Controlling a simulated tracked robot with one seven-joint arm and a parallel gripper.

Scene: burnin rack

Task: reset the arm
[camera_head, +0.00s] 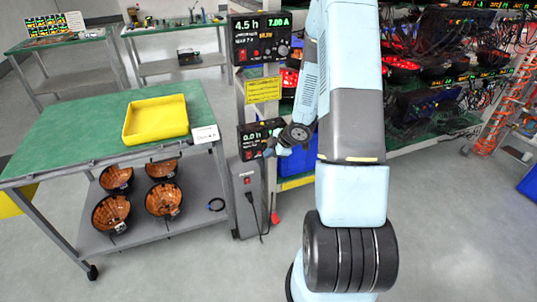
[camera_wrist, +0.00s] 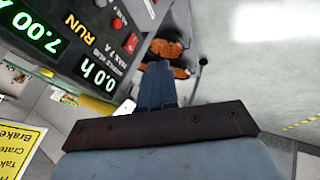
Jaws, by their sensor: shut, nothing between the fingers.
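My arm stands tall in the right half of the head view and bends left at the top. My gripper (camera_head: 271,150) is beside the lower control panel (camera_head: 252,140), which reads 0.0 h; I cannot tell whether they touch. In the wrist view my gripper's blue fingers (camera_wrist: 160,80) are together with nothing between them. A panel (camera_wrist: 75,45) fills the upper left there, showing 0.0 h, RUN and 7.00 A.
An upper panel (camera_head: 262,38) reads 4.5 h and 7.00 A. A green-topped cart (camera_head: 70,135) at left carries a yellow tray (camera_head: 157,137), with several orange-brown bowl-like units (camera_head: 164,199) below. A crowded rack (camera_head: 430,85) stands behind my arm. Floor (camera_head: 450,240) at right is clear.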

